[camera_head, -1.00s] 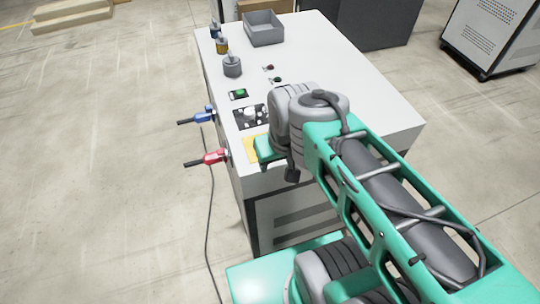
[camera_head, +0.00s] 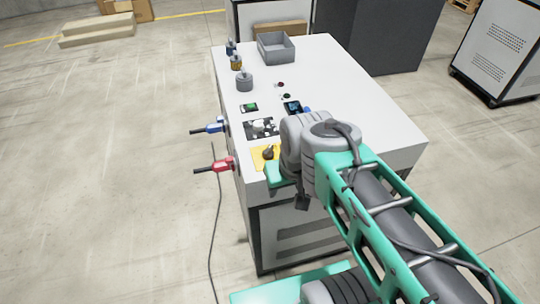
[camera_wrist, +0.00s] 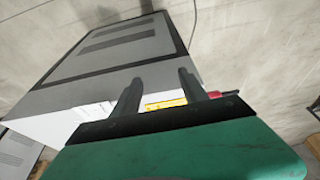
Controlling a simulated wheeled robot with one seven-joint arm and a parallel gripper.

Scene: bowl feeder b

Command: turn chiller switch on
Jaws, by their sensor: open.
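A yellow plate with a dark rotary knob (camera_head: 268,153) sits on the white cabinet top, by its near left corner. It looks like the chiller switch, but I cannot read a label. Part of the yellow plate also shows between the fingers in the wrist view (camera_wrist: 166,103). My gripper's teal body (camera_head: 282,174) is at the cabinet's near edge, just in front of the plate. Its fingers are hidden in the head view. In the wrist view my gripper (camera_wrist: 158,80) has its two dark fingers apart, with nothing between them. The knob's setting is too small to tell.
On the white cabinet (camera_head: 345,95), a control panel (camera_head: 261,128), a green-lit switch (camera_head: 249,107) and a small display (camera_head: 292,107) lie beyond the plate. Red (camera_head: 223,165) and blue (camera_head: 215,127) connectors jut out left. A grey bin (camera_head: 276,47) stands at the back.

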